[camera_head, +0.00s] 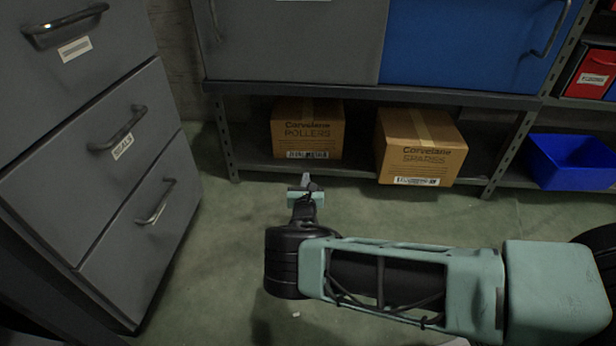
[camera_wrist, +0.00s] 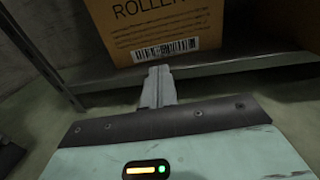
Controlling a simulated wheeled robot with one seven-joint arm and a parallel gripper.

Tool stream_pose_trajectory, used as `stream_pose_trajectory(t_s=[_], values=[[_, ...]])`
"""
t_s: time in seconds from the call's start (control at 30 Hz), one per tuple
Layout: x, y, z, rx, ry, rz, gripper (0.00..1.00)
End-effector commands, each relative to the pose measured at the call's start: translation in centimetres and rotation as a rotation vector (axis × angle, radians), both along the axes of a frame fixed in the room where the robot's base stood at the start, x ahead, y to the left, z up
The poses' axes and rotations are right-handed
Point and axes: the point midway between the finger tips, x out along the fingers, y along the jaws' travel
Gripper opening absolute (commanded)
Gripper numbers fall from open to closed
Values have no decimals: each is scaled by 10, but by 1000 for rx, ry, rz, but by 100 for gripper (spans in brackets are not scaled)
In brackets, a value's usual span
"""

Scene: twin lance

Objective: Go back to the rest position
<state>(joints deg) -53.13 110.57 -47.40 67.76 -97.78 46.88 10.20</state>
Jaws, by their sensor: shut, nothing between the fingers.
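My gripper (camera_head: 306,180) is at the end of my green arm, above the floor and in front of the low shelf. Its fingers are shut with nothing between them. In the wrist view the shut fingers (camera_wrist: 157,82) point toward the lower part of a cardboard box labelled "ROLLERS" (camera_wrist: 165,22). That box also shows in the head view (camera_head: 307,135), on the shelf behind the gripper. Whether the fingertips touch the shelf edge or box cannot be told, though a gap seems to show in the head view.
A grey drawer cabinet (camera_head: 95,165) stands at the left. A second box (camera_head: 420,150) sits on the low shelf (camera_head: 358,171) to the right. A blue bin (camera_head: 572,162) is at the far right. Grey (camera_head: 290,45) and blue (camera_head: 465,45) cabinet fronts are above. Green floor (camera_head: 215,270) between is mostly clear.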

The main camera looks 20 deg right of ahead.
Motion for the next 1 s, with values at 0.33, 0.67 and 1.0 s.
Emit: stream_pose_trajectory(t_s=[0.33,0.67,1.0], values=[[0,-11,20,54,-10,-72,0],[-50,-83,118,510,-27,-630,0],[-158,-65,205,1003,68,-1131,0]])
